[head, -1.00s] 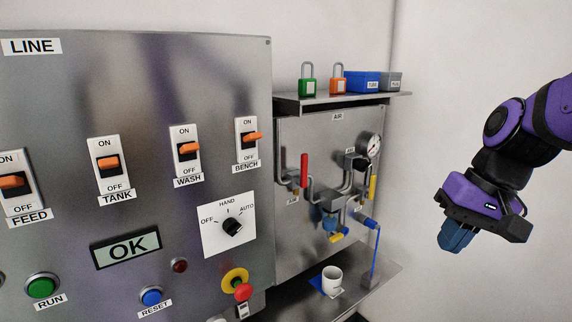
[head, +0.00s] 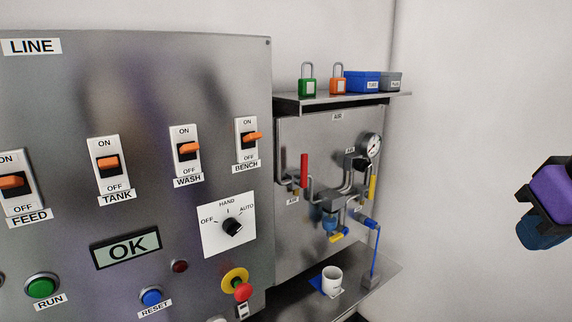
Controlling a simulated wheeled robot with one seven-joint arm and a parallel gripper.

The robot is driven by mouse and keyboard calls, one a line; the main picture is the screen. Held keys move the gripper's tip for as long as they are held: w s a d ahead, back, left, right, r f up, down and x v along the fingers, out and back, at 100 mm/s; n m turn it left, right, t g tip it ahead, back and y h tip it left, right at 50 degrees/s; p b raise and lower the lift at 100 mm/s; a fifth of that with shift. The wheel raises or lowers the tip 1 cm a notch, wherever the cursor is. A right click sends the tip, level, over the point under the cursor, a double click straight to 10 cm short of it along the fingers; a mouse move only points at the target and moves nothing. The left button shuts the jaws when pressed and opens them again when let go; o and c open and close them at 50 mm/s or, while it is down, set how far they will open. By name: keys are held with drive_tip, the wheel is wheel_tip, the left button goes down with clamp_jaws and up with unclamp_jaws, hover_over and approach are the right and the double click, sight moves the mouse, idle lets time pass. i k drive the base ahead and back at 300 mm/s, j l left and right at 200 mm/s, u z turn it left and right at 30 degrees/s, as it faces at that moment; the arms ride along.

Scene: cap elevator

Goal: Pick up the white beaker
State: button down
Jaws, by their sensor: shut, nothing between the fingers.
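My gripper (head: 540,236) is at the right edge of the head view, well to the right of the beaker and higher in the picture. Its blue fingers are shut with nothing between them. Most of my arm is out of the frame.
The air panel with pipes, a red handle (head: 304,169), yellow handles and a gauge (head: 369,146) rises behind the beaker. A blue tube (head: 377,250) hangs beside it at right. The control panel (head: 150,75) stands at left. An upper shelf (head: 340,99) holds padlocks and boxes.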

sight(331, 276)
drive_tip(key=i+j+z, duration=0.15)
drive_tip(key=i, duration=0.3)
drive_tip(key=i+j+z, duration=0.15)
drive_tip(key=i, duration=0.25)
